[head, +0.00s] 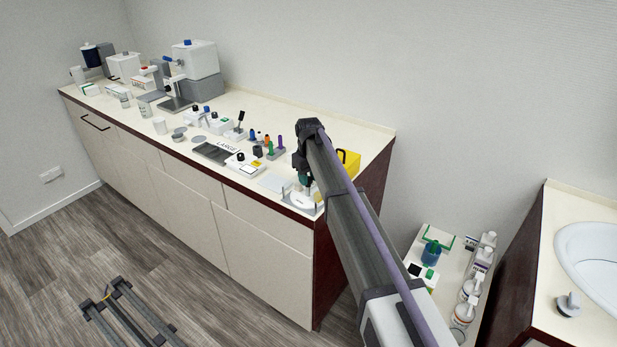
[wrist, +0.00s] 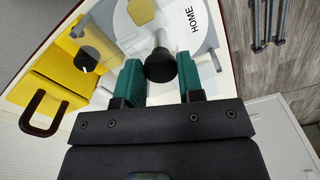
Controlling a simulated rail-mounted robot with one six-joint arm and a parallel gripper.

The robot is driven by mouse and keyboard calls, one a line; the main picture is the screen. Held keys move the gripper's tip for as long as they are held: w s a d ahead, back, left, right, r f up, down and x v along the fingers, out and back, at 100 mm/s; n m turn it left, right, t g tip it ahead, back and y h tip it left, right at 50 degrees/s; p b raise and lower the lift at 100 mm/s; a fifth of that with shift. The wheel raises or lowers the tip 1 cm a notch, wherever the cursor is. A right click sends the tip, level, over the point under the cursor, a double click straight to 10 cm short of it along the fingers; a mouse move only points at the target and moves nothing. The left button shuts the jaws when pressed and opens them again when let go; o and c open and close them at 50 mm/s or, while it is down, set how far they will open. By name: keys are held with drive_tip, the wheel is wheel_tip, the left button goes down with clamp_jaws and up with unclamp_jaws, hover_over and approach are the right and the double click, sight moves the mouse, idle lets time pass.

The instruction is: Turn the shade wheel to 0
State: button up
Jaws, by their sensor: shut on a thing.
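The shade wheel looks like a pale disc (head: 301,202) near the front corner at the right end of the counter. A black round knob (wrist: 160,66) on a short stem stands over the disc. My gripper (head: 304,182) is above the wheel; in the wrist view its green fingers (wrist: 160,80) are on either side of the knob, shut on it. No 0 mark is readable.
A yellow box (head: 348,160) with a dark handle stands close behind my gripper; it also shows in the wrist view (wrist: 50,85). Colored pegs (head: 270,148) and a white device (head: 243,165) stand to the left. The counter's front edge is close to the wheel.

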drive_tip(key=shift+n, duration=0.5)
idle(0.3)
drive_tip(key=o, duration=0.9)
drive_tip(key=shift+r, duration=0.1)
wheel_tip(320, 180, up, 11)
drive_tip(key=p, duration=1.1)
drive_tip(key=shift+f, duration=0.2)
